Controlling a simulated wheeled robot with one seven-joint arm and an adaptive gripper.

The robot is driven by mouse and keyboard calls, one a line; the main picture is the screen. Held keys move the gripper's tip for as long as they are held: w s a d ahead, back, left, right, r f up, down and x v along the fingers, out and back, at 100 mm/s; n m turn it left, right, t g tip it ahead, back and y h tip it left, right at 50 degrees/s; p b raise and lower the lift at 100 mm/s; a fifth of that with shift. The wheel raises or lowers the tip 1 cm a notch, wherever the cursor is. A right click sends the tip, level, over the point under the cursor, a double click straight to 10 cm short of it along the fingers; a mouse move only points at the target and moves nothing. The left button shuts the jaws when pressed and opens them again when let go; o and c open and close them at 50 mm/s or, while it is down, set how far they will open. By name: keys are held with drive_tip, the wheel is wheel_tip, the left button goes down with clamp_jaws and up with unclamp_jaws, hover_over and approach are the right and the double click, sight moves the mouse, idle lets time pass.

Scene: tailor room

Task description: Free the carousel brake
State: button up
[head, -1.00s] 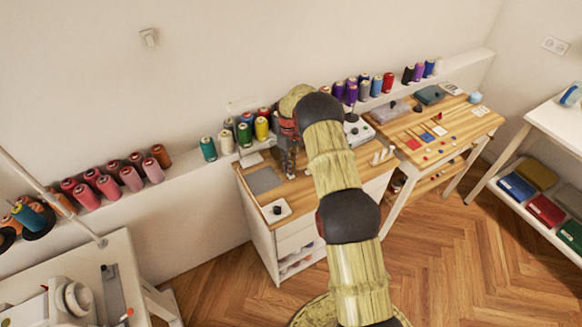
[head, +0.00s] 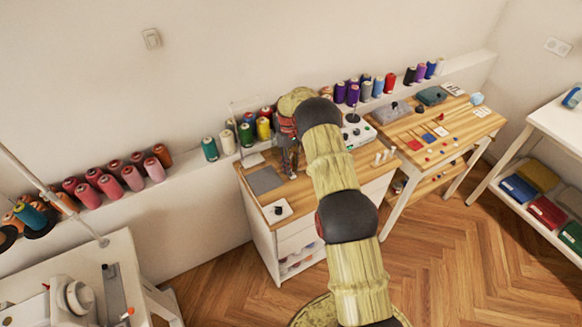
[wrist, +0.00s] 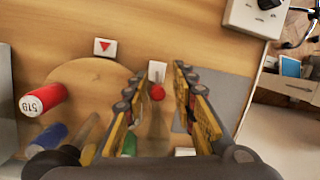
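The carousel (wrist: 85,75), a round wooden disc on the wooden bench top, shows in the wrist view. It bears a red spool marked 51B (wrist: 45,98), a blue spool (wrist: 48,138) and a green one (wrist: 128,145). At its edge a red knob (wrist: 157,92) stands by a small white block (wrist: 157,71); it looks like the brake. My gripper (wrist: 158,80) is open, its two yellow and black fingers either side of the knob with gaps showing. I cannot tell the height between them. In the head view my gripper (head: 290,160) points down over the bench; my arm hides part of it.
A white tile with a red triangle (wrist: 105,47) lies beside the disc. A grey mat (wrist: 228,92) lies to the right. A white box with a black knob (wrist: 255,15) stands near the bench edge. Thread cones (head: 245,134) line the shelf behind.

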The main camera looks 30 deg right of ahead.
idle(0.3)
drive_tip(key=shift+v, duration=4)
drive_tip(key=shift+r, duration=0.15)
drive_tip(key=s+a+r+t+b, duration=0.1)
drive_tip(key=s+a+r, duration=0.35)
drive_tip(key=r, duration=0.45)
drive_tip(key=s+a+r+m+t+h+b, duration=0.1)
drive_tip(key=s+a+r+t, duration=0.15)
drive_tip(key=s+r, duration=0.45)
drive_tip(key=s+a+r+b, duration=0.15)
drive_tip(key=a+r, duration=0.35)
drive_tip(key=r, duration=0.6)
drive_tip(key=s+a+r+m+t, duration=0.1)
drive_tip(key=s+a+r, duration=0.15)
drive_tip(key=s, duration=0.55)
drive_tip(key=s+a+r+t, duration=0.2)
drive_tip(key=s+a, duration=0.1)
drive_tip(key=s, duration=0.6)
drive_tip(key=shift+m+t, duration=0.6)
drive_tip(key=shift+t, duration=0.35)
drive_tip(key=s+f, duration=0.1)
drive_tip(key=s, duration=0.3)
drive_tip(key=s+a+f+b, duration=0.1)
drive_tip(key=s, duration=0.3)
drive_tip(key=s+a+f, duration=0.1)
drive_tip(key=s+f, duration=0.1)
drive_tip(key=s, duration=0.2)
drive_tip(key=shift+s+a+f+b, duration=0.1)
drive_tip(key=shift+s+a+b, duration=0.15)
drive_tip(key=shift+s+b, duration=0.15)
